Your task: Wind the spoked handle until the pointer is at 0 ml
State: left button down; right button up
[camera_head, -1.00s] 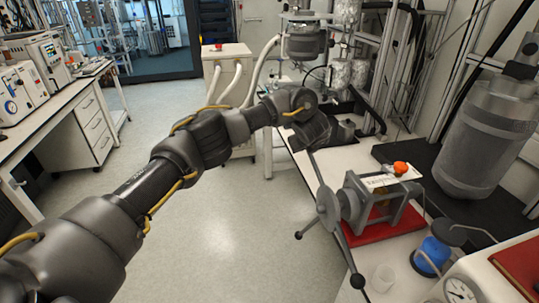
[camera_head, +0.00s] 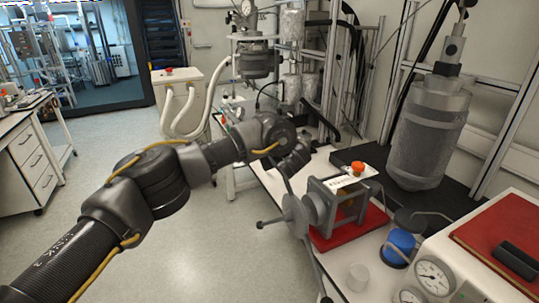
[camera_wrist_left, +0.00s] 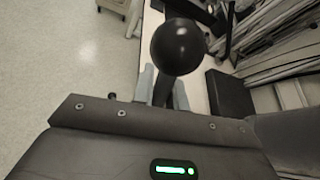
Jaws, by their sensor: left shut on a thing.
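The spoked handle (camera_head: 295,213) is a grey hub with dark ball-ended spokes, on the front of a grey framed device (camera_head: 335,205). One spoke points up to my left gripper, one points left, and one points down. In the left wrist view a black ball knob (camera_wrist_left: 180,47) stands beyond the fingers. My left gripper (camera_wrist_left: 162,92) is shut on the spoke just below this knob. A white scale plate (camera_head: 349,180) lies on top of the device, beside an orange-red knob (camera_head: 357,168). The pointer and its reading are too small to make out. My right gripper is out of view.
The device stands on a red mat (camera_head: 350,238) on a white bench. A steel reactor (camera_head: 428,135) is behind. Floor on the left is clear.

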pick_arm(q)
jog(key=shift+d, duration=0.15)
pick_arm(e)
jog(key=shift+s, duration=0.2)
pick_arm(q)
jog(key=c, duration=1.4)
grip_release()
jog(key=shift+s+d, duration=0.1)
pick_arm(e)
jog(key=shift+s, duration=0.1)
